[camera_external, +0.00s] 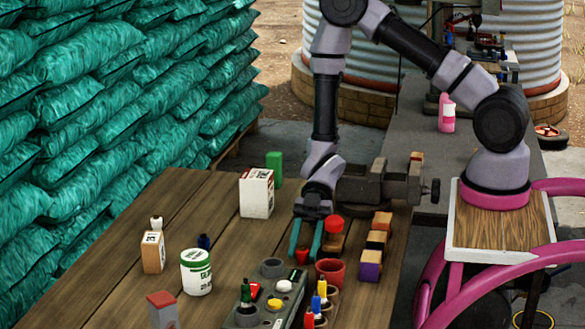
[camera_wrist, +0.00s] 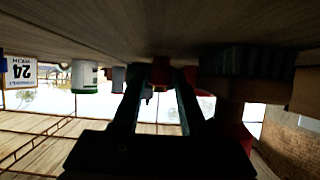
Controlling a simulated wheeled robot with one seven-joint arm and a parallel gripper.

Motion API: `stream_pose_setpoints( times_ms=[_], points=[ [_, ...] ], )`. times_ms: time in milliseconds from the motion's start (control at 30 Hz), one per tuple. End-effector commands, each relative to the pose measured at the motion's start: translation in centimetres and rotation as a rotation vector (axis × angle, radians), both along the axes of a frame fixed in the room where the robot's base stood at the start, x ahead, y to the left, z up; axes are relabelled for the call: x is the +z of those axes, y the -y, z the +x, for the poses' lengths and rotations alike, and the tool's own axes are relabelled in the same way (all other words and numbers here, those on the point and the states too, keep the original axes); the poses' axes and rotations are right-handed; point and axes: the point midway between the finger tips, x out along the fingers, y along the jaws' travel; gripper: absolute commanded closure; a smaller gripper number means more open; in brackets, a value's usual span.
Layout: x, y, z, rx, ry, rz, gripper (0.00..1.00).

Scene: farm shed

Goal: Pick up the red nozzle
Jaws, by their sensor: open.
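The red nozzle (camera_external: 302,257) is a small red piece low on the wooden table, mostly hidden by my gripper. My gripper (camera_external: 304,250) points down over it, with its two teal fingers open and one on either side of it. In the wrist view, which looks upside down, a small dark red piece (camera_wrist: 160,73), seemingly the nozzle, shows between the tips of my open gripper (camera_wrist: 160,80). I cannot tell whether the fingers touch it.
A red-capped jar (camera_external: 333,228) stands close right of my gripper, and a red cup (camera_external: 330,270) in front of it. A white box (camera_external: 257,193) and vise (camera_external: 375,184) stand behind.

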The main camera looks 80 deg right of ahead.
Motion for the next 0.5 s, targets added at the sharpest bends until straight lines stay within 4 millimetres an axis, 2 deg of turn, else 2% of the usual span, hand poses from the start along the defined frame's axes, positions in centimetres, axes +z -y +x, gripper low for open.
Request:
stream_pose_setpoints(
  times_ms=[67, 100, 200, 500],
  points=[
    [0.01, 0.02, 0.01, 0.000, 0.000, 0.000, 0.57],
    [0.01, 0.03, 0.01, 0.000, 0.000, 0.000, 0.64],
    [0.02, 0.04, 0.01, 0.000, 0.000, 0.000, 1.00],
    [0.10, 0.05, 0.02, 0.000, 0.001, 0.000, 1.00]
  ],
)
